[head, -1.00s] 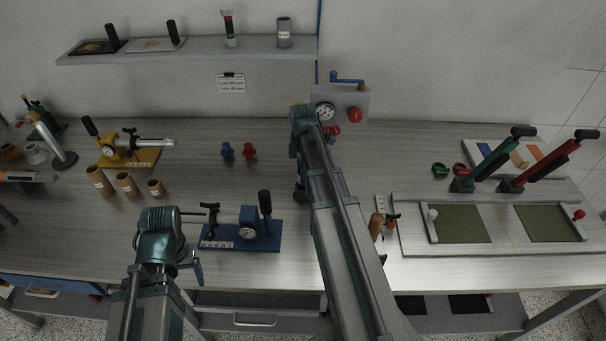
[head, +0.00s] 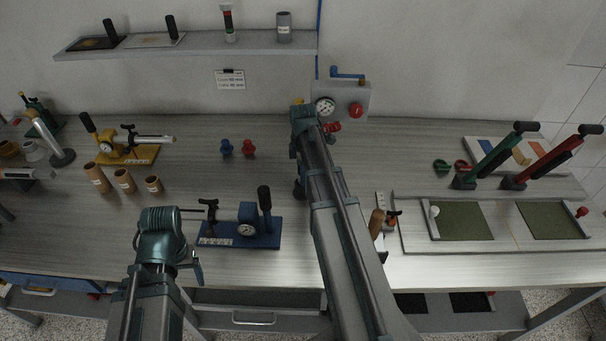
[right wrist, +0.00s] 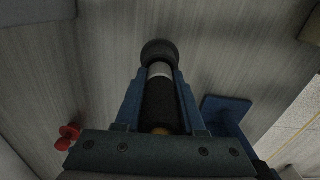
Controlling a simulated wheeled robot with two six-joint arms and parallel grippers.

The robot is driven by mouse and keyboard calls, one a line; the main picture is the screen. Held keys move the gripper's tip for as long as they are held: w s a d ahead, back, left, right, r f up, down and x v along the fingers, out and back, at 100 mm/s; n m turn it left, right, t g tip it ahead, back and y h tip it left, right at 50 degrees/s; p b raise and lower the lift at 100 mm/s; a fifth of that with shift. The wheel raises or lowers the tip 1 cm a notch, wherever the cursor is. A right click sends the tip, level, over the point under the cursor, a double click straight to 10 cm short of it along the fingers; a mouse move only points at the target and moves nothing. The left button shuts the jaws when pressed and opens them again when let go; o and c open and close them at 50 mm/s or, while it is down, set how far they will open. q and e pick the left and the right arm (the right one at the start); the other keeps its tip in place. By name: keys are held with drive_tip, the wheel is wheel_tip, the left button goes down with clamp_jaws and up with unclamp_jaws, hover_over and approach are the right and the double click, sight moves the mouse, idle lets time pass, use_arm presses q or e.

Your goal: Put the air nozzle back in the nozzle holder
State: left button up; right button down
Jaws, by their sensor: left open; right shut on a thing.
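My right gripper (right wrist: 160,105) is shut on a dark cylinder with a silver band and a wider black end (right wrist: 160,52), which I take to be the air nozzle (right wrist: 159,100). It is held between two blue fingers, and a bit of brass shows at its base. In the head view my right forearm hides most of this gripper; a dark part (head: 299,188) shows beside the arm, over the table. My left gripper (head: 196,264) is open and empty at the front left, mostly hidden by its wrist. I cannot make out the nozzle holder for certain.
A blue clamp fixture (head: 218,240) stands near my left gripper. Blue and red small pieces (head: 248,149) lie behind it. A gauge panel (head: 343,97) stands at the back. A wooden-handled tool (head: 377,224) is right of my arm. The table between the fixture and arm is clear.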

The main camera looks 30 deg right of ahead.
drive_tip(key=shift+f+b, duration=0.4)
drive_tip(key=shift+f, duration=0.05)
drive_tip(key=shift+c, duration=2.2)
unclamp_jaws()
drive_tip(key=shift+r, duration=0.15)
wheel_tip(320, 180, up, 14)
drive_tip(key=p, duration=1.4)
drive_tip(key=shift+f, duration=0.2)
